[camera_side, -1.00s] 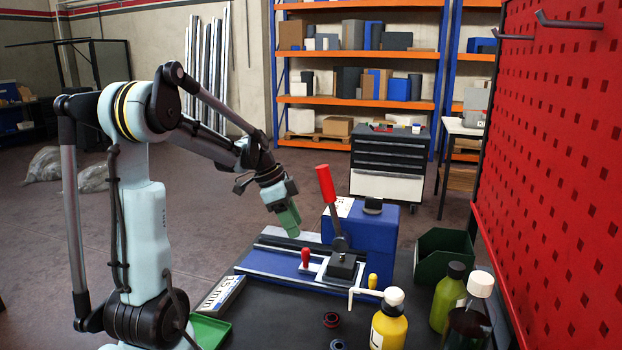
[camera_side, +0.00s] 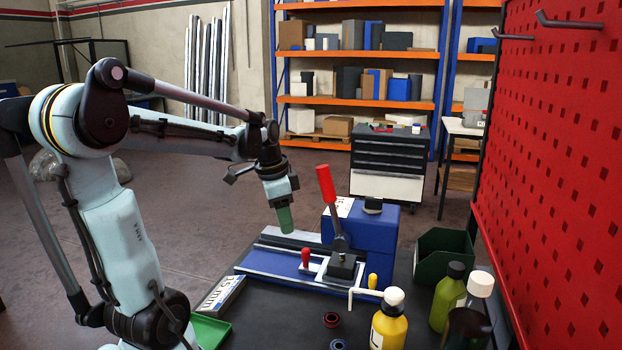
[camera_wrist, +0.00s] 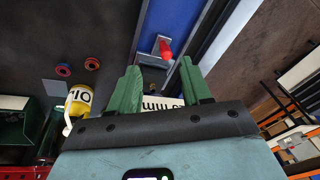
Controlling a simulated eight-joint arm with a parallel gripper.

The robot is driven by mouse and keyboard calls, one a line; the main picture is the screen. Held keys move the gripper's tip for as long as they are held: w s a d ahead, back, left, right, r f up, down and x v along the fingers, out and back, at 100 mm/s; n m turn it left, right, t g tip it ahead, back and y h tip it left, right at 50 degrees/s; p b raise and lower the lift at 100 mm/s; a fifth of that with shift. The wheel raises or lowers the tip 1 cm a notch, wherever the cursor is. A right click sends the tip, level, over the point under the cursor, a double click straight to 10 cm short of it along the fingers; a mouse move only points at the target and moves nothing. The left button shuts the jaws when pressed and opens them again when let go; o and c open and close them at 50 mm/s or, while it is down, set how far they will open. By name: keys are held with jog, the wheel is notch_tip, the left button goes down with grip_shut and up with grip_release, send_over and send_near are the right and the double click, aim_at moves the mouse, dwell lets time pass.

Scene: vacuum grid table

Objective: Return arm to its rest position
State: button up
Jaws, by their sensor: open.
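My gripper (camera_side: 285,219) hangs pointing down above the back left end of the blue machine in the side view. In the wrist view its two green fingers (camera_wrist: 158,88) are spread apart with nothing held between them. The blue machine (camera_side: 374,235) stands on the dark table (camera_side: 275,312). It has a long lever with a red handle (camera_side: 326,185) and a small red knob (camera_side: 306,257). The red knob also shows in the wrist view (camera_wrist: 165,48), beyond the fingertips.
A yellow bottle (camera_side: 388,332), a green bottle (camera_side: 447,298) and a dark green bin (camera_side: 441,258) stand at the right. A green tray (camera_side: 211,330) and a lettered block (camera_side: 220,297) lie at the left. A red perforated panel (camera_side: 560,150) borders the right side.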

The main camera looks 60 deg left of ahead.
jog(key=d+n+t, duration=0.1)
jog(key=d, duration=0.6)
jog(key=d+f+n+t, duration=0.1)
jog(key=d+t, duration=0.1)
jog(key=d, duration=0.5)
jog(key=d+n+t, duration=0.1)
jog(key=d, duration=0.7)
jog(key=shift+w+f+t+h, duration=0.35)
jog(key=shift+t+h, duration=0.05)
